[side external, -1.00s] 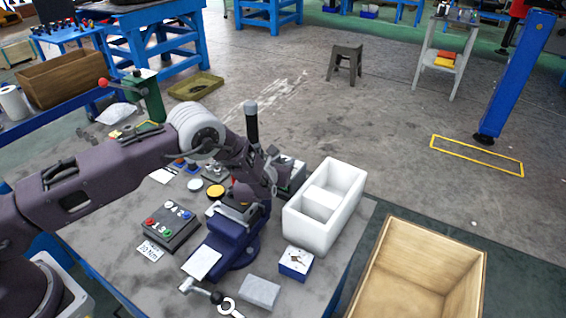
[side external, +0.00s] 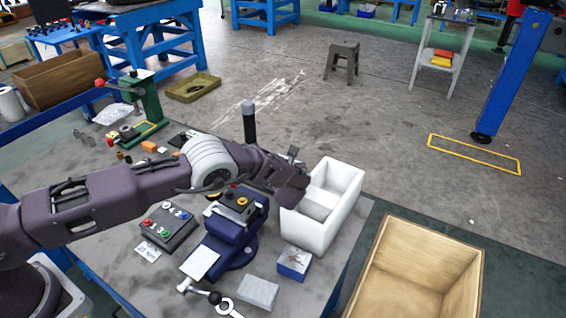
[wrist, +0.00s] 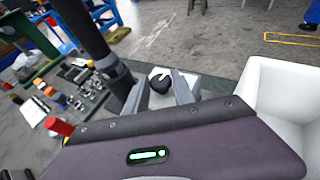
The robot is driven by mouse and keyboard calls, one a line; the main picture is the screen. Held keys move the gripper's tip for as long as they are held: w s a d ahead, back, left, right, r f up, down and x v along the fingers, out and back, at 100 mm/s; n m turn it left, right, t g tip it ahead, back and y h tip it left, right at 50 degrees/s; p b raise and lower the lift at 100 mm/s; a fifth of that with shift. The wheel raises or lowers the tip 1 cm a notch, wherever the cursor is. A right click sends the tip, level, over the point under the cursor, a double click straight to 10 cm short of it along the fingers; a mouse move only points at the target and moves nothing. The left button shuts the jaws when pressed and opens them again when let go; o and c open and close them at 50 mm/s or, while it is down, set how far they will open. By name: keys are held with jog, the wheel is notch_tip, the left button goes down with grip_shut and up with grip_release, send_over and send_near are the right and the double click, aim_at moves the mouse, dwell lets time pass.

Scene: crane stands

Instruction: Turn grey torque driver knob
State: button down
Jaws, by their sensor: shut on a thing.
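In the side view my gripper (side external: 292,154) is just left of the white box (side external: 336,208), partly hidden by my arm, and the knob cannot be made out.
A black post (side external: 249,124) with a grey top stands close left of my gripper; it also shows in the wrist view (wrist: 84,30). A blue vise (side external: 232,232), a button box (side external: 168,226) and a small blue-white box (side external: 294,262) stand nearer. A wooden crate (side external: 470,277) is at right.

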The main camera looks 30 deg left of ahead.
jog(key=c, duration=1.1)
grip_release()
jog(key=shift+r, duration=0.1)
jog(key=v, duration=0.7)
